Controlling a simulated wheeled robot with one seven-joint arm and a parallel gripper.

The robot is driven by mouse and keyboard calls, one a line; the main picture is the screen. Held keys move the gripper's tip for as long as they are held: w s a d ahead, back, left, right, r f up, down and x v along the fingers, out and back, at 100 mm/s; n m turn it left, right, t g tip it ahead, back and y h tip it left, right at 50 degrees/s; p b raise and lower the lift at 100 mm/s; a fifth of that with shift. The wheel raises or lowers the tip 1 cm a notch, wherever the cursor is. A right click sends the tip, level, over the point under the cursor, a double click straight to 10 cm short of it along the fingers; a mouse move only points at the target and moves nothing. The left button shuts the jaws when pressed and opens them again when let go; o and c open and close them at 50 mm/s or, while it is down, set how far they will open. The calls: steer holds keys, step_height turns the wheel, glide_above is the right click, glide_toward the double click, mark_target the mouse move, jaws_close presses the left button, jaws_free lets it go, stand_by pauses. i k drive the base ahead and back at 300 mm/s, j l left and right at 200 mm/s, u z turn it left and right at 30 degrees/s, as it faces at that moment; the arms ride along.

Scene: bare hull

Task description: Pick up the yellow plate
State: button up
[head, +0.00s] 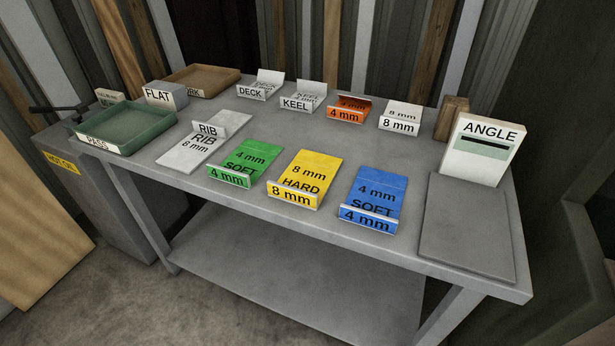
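The yellow plate (311,174) lies on the grey workbench (300,128) near its front edge. It is marked "8 mm HARD", and a raised lip at its front reads "8 mm". It lies between a green plate (248,160) marked "4 mm SOFT" on its left and a blue plate (378,193) marked "4 mm SOFT" on its right, with gaps to both. Nothing covers it. My gripper is not in view.
A green tray (134,141) and a brown tray (215,78) stand at the left. Labelled holders, including an orange one (347,113), line the back. An "ANGLE" block (477,164) stands behind a dark flat plate (465,236) at the right. The bench middle is clear.

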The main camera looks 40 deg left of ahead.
mark_target(302, 183)
steer(key=z, duration=0.9)
steer(key=u, duration=2.1)
steer(key=l, duration=0.7)
steer(key=i+l+u, duration=0.15)
steer(key=l, duration=0.55)
